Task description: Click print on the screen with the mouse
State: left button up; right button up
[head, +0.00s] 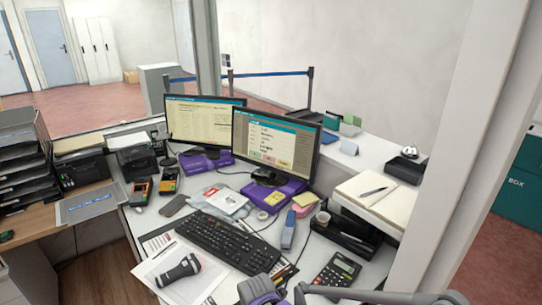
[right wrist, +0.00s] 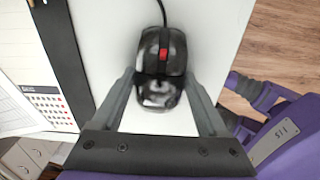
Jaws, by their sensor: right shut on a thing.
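The black mouse (right wrist: 162,58) with a red wheel lies on the white desk top in the right wrist view, its cable running up. My right gripper (right wrist: 160,80) is shut on it, one finger on each side. In the head view the mouse cannot be made out; grey and purple parts of my arm show at the bottom edge. The right monitor (head: 270,138) shows a white dialog (head: 272,142) with several coloured buttons along its bottom; their text is too small to read. My left gripper is not in view.
A black keyboard (head: 222,240) lies mid-desk, with a dark handheld scanner (head: 178,271) in front and a calculator (head: 337,273) to the right. A clipboard with paper (right wrist: 40,75) lies left of the mouse in the wrist view. The desk edge and wooden floor (right wrist: 275,45) are on its right.

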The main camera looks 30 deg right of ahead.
jog(key=shift+s, duration=0.1)
dwell(0.3)
jog(key=shift+s+a, duration=0.35)
jog(key=shift+s, duration=0.3)
jog(key=shift+s+a, duration=0.35)
jog(key=shift+s, duration=0.35)
jog(key=shift+s+a, duration=0.35)
jog(key=shift+s, duration=0.3)
jog(key=o, duration=1.3)
notch_tip(320, 180, up, 11)
jog(key=shift+f+p, duration=0.1)
jog(key=shift+p, duration=1.05)
